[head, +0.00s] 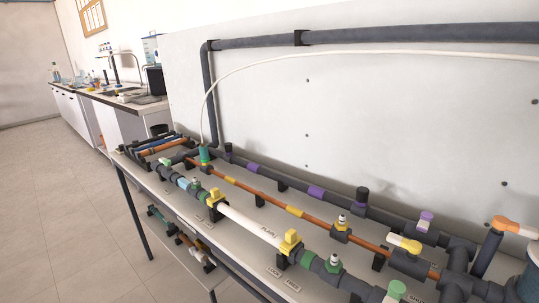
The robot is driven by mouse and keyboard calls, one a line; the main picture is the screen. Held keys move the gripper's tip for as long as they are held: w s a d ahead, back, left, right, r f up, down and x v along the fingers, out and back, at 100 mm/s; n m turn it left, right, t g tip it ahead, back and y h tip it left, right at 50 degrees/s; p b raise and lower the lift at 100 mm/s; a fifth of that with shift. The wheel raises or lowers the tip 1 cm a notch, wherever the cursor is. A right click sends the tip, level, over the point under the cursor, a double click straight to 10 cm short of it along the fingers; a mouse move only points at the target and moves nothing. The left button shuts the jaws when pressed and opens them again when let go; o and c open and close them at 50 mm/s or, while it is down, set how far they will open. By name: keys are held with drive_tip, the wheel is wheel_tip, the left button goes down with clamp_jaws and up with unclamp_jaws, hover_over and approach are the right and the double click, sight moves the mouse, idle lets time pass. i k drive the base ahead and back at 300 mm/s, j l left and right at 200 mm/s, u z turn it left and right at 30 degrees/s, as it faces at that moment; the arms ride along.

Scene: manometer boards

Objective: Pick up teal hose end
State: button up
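A teal hose end (205,155) stands upright among the pipes near the far end of the manometer bench. A thin white hose (300,62) rises from it, then arcs along the back panel to the right edge of the picture. The lower part of the teal end is small, and I cannot tell what it is seated on. My gripper does not show in the head view.
Dark grey, orange and white pipes with yellow valves (290,241) run along the bench (262,258). A dark pipe (400,34) crosses the back panel (420,110). The floor (60,200) at left is clear. A lab counter (120,100) stands behind.

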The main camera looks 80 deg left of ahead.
sight(204, 157)
drive_tip(key=u, duration=2.55)
